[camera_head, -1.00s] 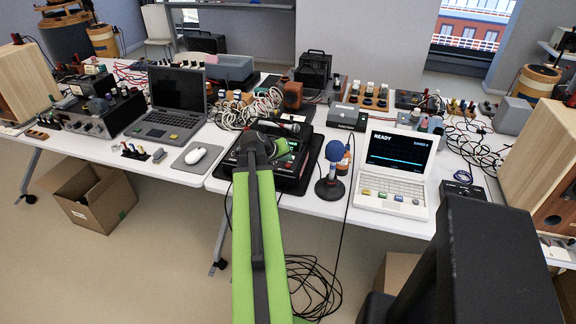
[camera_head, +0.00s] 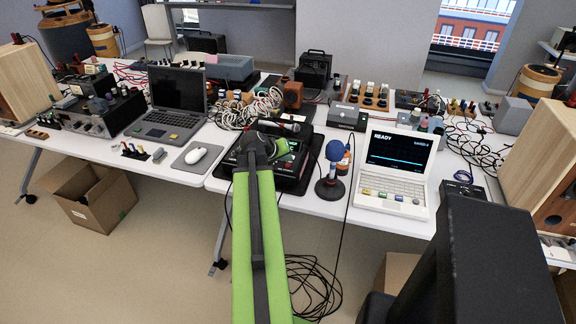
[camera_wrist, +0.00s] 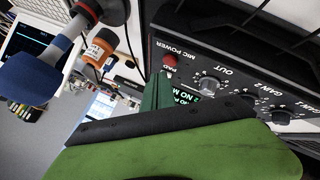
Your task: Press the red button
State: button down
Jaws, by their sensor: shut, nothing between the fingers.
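The red button (camera_wrist: 170,61) sits on the front panel of a black audio box (camera_wrist: 250,58), beside the labels MIC POWER and PAD, in the wrist view. My gripper (camera_wrist: 156,92) is shut and empty. Its green tip is close below the button in that picture; I cannot tell whether they touch. In the head view my gripper (camera_head: 278,146) is over the black box (camera_head: 291,184) at the front of the table. My arm hides much of the box there, and I cannot see the button.
A blue-topped microphone (camera_head: 334,150) and an orange bottle (camera_head: 344,160) stand just right of the box. A white laptop (camera_head: 399,150) reads READY. A white mouse (camera_head: 195,155) lies on a pad to the left. Cables hang by the table's front edge.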

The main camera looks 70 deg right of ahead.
aim_at(287, 166)
jog(key=shift+f, duration=0.4)
jog(key=shift+f+b, duration=0.5)
jog(key=shift+b, duration=0.25)
jog(key=shift+r, duration=0.15)
jog(key=shift+r+p, duration=0.85)
jog(key=shift+p, duration=0.15)
notch_tip(287, 166, up, 6)
jog(key=p, duration=0.6)
